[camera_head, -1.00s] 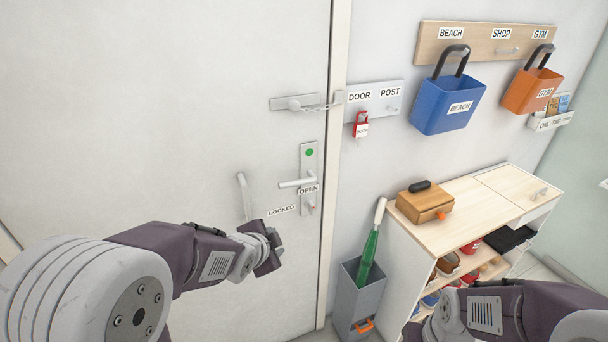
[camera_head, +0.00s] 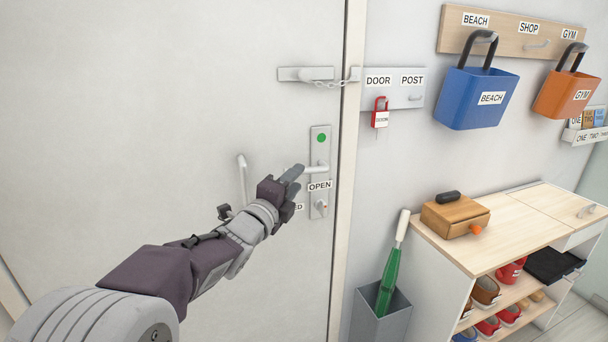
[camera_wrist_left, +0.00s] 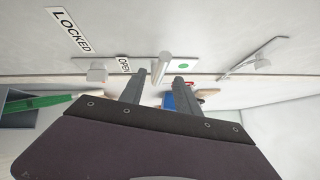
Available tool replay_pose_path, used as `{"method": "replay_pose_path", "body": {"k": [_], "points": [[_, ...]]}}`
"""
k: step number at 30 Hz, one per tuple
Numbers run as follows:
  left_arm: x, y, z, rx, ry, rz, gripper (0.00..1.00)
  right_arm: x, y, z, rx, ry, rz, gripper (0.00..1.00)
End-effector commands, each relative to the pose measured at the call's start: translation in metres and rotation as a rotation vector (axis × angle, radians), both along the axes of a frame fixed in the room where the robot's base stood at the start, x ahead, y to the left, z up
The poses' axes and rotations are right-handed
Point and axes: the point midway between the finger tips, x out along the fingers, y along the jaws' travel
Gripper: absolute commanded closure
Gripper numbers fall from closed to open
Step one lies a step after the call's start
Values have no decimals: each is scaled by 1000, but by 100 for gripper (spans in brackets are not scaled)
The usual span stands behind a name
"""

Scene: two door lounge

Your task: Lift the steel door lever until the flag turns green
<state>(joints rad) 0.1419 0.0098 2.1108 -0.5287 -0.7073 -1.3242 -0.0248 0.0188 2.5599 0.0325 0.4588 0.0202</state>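The steel door lever (camera_head: 315,168) sticks out from a plate on the white door and looks about level; my gripper hides its left end. The round flag (camera_head: 321,138) above it shows green. My left gripper (camera_head: 294,179) is at the lever's free end. In the left wrist view the left gripper (camera_wrist_left: 161,84) is open, with the lever (camera_wrist_left: 163,66) between and just beyond its fingertips. I cannot tell whether they touch. The green flag (camera_wrist_left: 183,65) also shows there. My right gripper is out of view.
An OPEN label (camera_head: 320,185) and a small knob (camera_head: 321,205) sit below the lever. A vertical pull handle (camera_head: 242,175) is left of it. An umbrella stand (camera_head: 378,318) and shoe cabinet (camera_head: 470,240) stand right.

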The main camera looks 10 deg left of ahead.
Motion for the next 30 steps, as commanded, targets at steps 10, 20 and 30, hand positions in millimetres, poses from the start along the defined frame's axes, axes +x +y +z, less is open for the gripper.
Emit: {"method": "replay_pose_path", "body": {"k": [10, 20, 30], "points": [[51, -10, 4, -1, 0, 0, 61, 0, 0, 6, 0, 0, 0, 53], [52, -10, 4, -1, 1, 0, 81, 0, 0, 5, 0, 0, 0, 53], [52, -10, 4, -1, 1, 1, 100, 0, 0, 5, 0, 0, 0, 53]]}}
